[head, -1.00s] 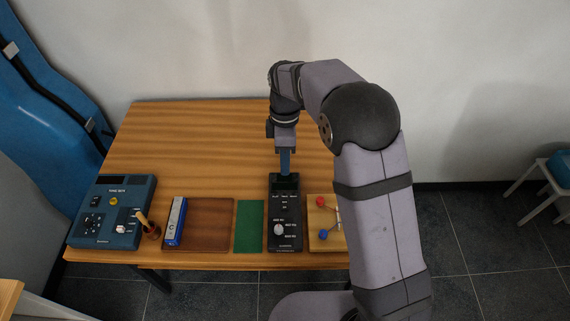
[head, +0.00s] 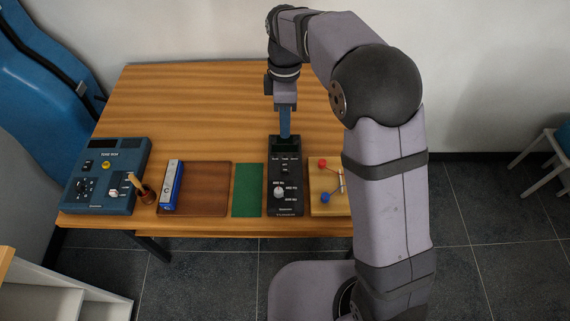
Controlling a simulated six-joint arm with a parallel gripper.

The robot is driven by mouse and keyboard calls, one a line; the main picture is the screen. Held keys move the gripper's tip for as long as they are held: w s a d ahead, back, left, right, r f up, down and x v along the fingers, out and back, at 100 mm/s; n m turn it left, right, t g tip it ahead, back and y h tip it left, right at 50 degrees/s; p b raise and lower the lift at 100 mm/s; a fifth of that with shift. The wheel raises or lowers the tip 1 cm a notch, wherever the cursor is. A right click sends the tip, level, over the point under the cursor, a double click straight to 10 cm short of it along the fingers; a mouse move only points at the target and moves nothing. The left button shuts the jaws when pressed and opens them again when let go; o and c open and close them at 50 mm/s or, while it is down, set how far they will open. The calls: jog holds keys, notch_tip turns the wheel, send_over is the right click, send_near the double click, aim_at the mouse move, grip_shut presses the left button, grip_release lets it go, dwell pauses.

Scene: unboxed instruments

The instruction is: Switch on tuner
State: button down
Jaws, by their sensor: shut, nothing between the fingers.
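A black device (head: 292,206), which looks like the tuner, lies on the wooden table near its front edge. It has a dark display at its far end, a row of small buttons below that, and a pale round knob (head: 279,191) with labels beside it. The knob's exact setting is too small to read. My gripper (head: 285,134) points down with its blue fingers shut and empty, at the far end of the black device by the display. I cannot tell whether the fingertips touch it.
A blue panel box (head: 105,202) with knobs and a yellow button stands at the left. Beside it are a small wooden-handled item, a brown tray (head: 215,191) with a blue-and-white block, and a green mat (head: 247,190). A board with red and blue balls (head: 323,163) is close right.

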aim_at(285, 171)
dwell(0.3)
jog(key=f+p, duration=0.1)
jog(key=f, duration=0.3)
jog(key=s+f+p, duration=0.1)
jog(key=f, duration=0.4)
jog(key=f+p, duration=0.2)
jog(key=f, duration=0.3)
jog(key=shift+s, duration=0.35)
jog(key=shift+s+f, duration=0.15)
jog(key=shift+s, duration=0.1)
jog(key=shift+f, duration=0.1)
jog(key=shift+w, duration=0.2)
